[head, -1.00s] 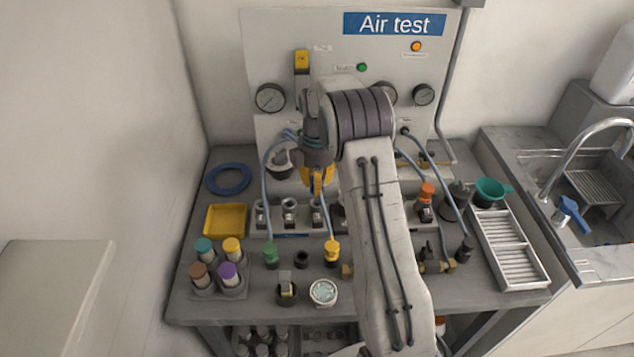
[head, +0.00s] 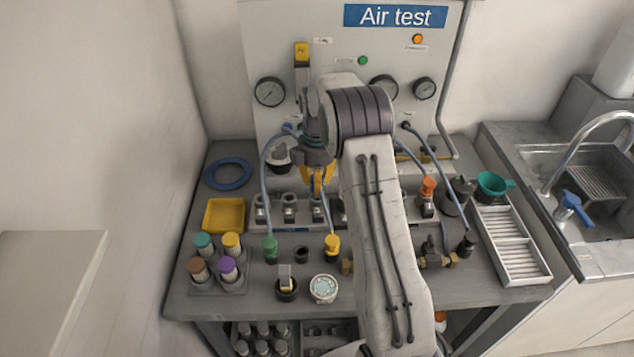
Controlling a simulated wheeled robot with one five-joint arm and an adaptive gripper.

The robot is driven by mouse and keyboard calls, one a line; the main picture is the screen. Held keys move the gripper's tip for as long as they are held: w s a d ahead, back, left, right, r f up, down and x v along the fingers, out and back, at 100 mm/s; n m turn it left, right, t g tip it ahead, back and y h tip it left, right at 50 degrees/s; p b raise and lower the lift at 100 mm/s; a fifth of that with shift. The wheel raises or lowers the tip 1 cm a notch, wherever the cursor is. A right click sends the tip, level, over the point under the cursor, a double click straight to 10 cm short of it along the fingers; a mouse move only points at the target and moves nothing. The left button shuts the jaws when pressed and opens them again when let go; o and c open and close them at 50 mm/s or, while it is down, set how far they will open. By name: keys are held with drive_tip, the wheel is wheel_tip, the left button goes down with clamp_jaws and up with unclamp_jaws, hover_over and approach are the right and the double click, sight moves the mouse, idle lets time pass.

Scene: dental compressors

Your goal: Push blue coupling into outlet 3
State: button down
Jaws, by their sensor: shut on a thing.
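My gripper (head: 318,182), with yellow fingers, points down over the row of outlets on the bench. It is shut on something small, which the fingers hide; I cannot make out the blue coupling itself. Just below the fingertips is the third outlet from the left (head: 317,213), a dark socket with a pale front. I cannot tell whether the held thing touches it. The first outlet (head: 261,212) and second outlet (head: 289,210) stand to its left with nothing plugged in. My arm hides part of the row to the right.
A green coupling (head: 270,247) and a yellow coupling (head: 332,246) stand in front of the row, with hoses running up behind. An orange coupling (head: 427,188) sits on an outlet at right. A yellow tray (head: 224,216) and blue ring (head: 228,172) lie left.

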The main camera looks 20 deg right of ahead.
drive_tip(key=shift+f, duration=0.3)
drive_tip(key=shift+f+b, duration=0.85)
drive_tip(key=shift+f, duration=0.2)
drive_tip(key=c, duration=0.9)
unclamp_jaws()
drive_tip(key=shift+r, duration=0.1)
wheel_tip(320, 180, up, 12)
drive_tip(key=shift+w+f, duration=0.1)
